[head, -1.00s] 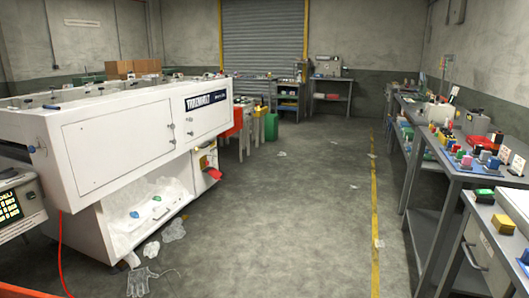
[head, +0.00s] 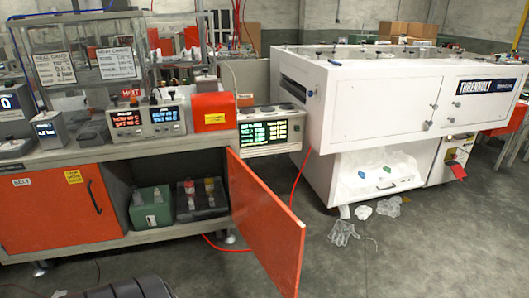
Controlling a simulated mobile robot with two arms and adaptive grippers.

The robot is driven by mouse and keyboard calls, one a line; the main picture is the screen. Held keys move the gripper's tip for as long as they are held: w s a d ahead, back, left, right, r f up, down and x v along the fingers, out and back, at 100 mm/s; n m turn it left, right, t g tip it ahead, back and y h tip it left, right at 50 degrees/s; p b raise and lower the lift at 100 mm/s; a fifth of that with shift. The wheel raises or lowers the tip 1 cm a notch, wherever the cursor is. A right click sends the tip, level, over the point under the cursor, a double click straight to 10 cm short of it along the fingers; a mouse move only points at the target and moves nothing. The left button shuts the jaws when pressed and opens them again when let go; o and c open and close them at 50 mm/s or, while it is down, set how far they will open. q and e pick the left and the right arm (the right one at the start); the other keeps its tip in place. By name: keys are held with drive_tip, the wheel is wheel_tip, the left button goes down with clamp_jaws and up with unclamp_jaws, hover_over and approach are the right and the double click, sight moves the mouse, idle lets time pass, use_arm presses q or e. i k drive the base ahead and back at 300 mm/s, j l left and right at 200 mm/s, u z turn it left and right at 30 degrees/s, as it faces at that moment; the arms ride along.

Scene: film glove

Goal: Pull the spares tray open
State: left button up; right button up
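A dark tray (head: 196,212) sits on the low shelf inside the open cabinet (head: 128,180) under the bench, at the left of the head view. It holds several small upright items with pale and reddish parts. I cannot tell for certain that this is the spares tray. A green box (head: 152,211) with a white label stands just left of it. The orange cabinet door (head: 262,225) is swung open toward me, to the right of the tray. Neither of my grippers is in view.
The bench top (head: 60,155) carries control boxes with lit displays. A shut orange door (head: 62,210) is left of the opening. A white machine (head: 385,100) stands at the right. A red hose (head: 300,170) runs behind the open door. Crumpled film (head: 343,232) lies on the otherwise open floor (head: 420,265).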

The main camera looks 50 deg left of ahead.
sight(201, 199)
drive_tip(key=i+u, duration=0.1)
drive_tip(key=u, duration=0.75)
drive_tip(key=i+l+u, duration=0.1)
drive_tip(key=u, duration=0.3)
drive_tip(key=i+u, duration=0.1)
drive_tip(key=u, duration=0.35)
drive_tip(key=l+u, duration=0.15)
drive_tip(key=u, duration=0.25)
drive_tip(key=i+l+u, duration=0.15)
drive_tip(key=l+u, duration=0.2)
drive_tip(key=l, duration=0.25)
drive_tip(key=i+l+u, duration=0.1)
drive_tip(key=l+u, duration=0.3)
drive_tip(key=l, duration=0.25)
drive_tip(key=l+u, duration=0.35)
drive_tip(key=l, duration=0.95)
drive_tip(key=k+l, duration=0.1)
drive_tip(key=l, duration=0.5)
drive_tip(key=i+j, duration=0.15)
drive_tip(key=j, duration=0.3)
drive_tip(key=i+j, duration=0.1)
drive_tip(key=j, duration=0.35)
drive_tip(key=i+j+z, duration=0.1)
drive_tip(key=j, duration=0.35)
drive_tip(key=i+j, duration=0.15)
drive_tip(key=j, duration=0.3)
